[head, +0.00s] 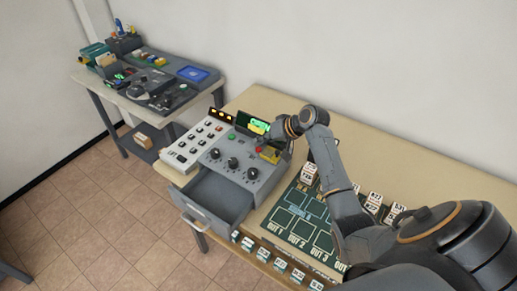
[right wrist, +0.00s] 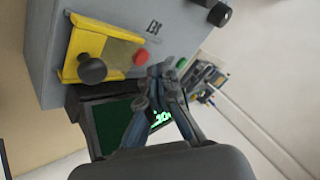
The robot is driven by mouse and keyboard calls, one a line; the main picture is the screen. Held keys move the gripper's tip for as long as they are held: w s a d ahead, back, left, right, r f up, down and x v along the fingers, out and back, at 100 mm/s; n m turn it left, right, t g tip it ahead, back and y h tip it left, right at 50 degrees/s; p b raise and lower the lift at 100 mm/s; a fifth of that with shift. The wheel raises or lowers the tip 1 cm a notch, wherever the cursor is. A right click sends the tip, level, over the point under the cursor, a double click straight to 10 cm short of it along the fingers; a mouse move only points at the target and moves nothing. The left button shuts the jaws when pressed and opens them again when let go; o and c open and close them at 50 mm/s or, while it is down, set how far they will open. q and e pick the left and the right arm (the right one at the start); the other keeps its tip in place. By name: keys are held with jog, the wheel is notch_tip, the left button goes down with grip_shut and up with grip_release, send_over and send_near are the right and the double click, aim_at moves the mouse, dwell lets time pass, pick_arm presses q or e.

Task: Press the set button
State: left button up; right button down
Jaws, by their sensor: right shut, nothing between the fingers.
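A grey control console (head: 222,185) stands on the table, with dark knobs on its sloped top. A round red button (right wrist: 140,57) sits beside a yellow plate (right wrist: 112,52) that carries a black knob. A green button (right wrist: 181,62) is on the same panel, also seen in the head view (head: 231,137). No label reading "set" is legible. My right gripper (right wrist: 164,76) is shut and empty, its fingertips close to the red and green buttons in the picture. I cannot tell whether it touches the panel. My left gripper is out of view.
A lit green screen (right wrist: 150,114) stands behind the console. An open grey drawer (head: 213,197) juts from its front. A white button panel (head: 195,143) is at its left, and a green mat (head: 298,197) with white blocks at its right. Another cluttered table (head: 150,112) stands far left.

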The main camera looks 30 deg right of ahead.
aim_at(261, 150)
jog(key=shift+f, duration=0.1)
jog(key=shift+f, duration=0.3)
jog(key=shift+f, duration=0.5)
dwell(0.8)
jog(key=shift+r+p, duration=0.75)
jog(key=shift+r, duration=0.15)
notch_tip(261, 150, up, 5)
jog(key=p, duration=0.5)
